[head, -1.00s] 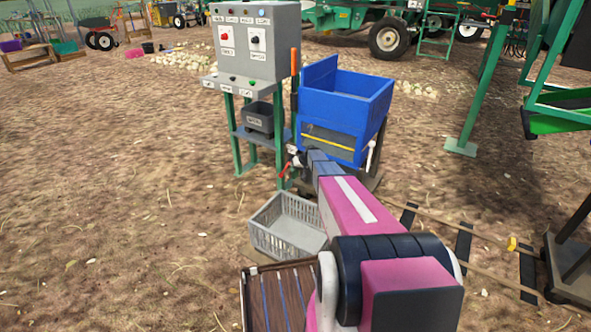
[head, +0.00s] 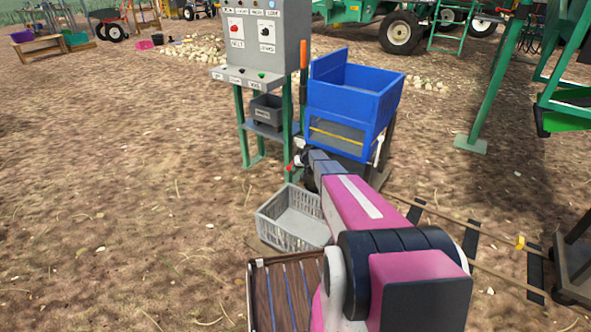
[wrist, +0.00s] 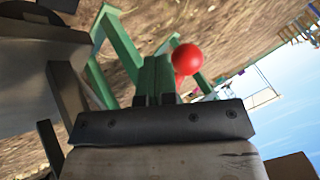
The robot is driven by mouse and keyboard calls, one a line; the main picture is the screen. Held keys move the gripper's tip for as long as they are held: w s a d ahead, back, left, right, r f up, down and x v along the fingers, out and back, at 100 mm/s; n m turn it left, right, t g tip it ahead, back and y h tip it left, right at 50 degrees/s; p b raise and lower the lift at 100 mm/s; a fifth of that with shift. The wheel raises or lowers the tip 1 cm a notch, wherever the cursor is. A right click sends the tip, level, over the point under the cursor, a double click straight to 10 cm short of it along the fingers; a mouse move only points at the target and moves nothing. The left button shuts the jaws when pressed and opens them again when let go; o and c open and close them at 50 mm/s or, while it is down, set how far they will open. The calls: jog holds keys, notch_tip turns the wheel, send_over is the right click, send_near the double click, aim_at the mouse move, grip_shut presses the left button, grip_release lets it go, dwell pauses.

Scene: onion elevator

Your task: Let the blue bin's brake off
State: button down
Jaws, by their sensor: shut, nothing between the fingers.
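The blue bin (head: 345,103) stands on a dark wheeled frame beside the grey control box, its open top tilted toward me. A lever with a white grip (head: 379,149) is at its right side. My gripper (head: 301,162) is at the bin's lower left front, mostly hidden behind my arm. A small red piece (head: 290,166) shows beside it. In the wrist view, my gripper's fingers (wrist: 158,66) are together and empty. A red ball knob (wrist: 187,59) is just right of the fingertips; I cannot tell whether they touch.
The grey control box (head: 262,40) on green legs stands left of the bin, with a small dark bin (head: 266,109) on its shelf. A grey crate (head: 290,228) lies on the ground in front. Rails (head: 470,250) run at the right. Open dirt is at the left.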

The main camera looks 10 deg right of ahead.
jog(key=shift+a+r, duration=0.1)
jog(key=shift+r, duration=0.2)
jog(key=shift+s+r, duration=0.1)
notch_tip(320, 180, up, 7)
jog(key=shift+a+g+y, duration=0.15)
jog(key=shift+g+y, duration=0.15)
dwell(0.3)
jog(key=shift+s, duration=0.1)
jog(key=shift+r, duration=0.65)
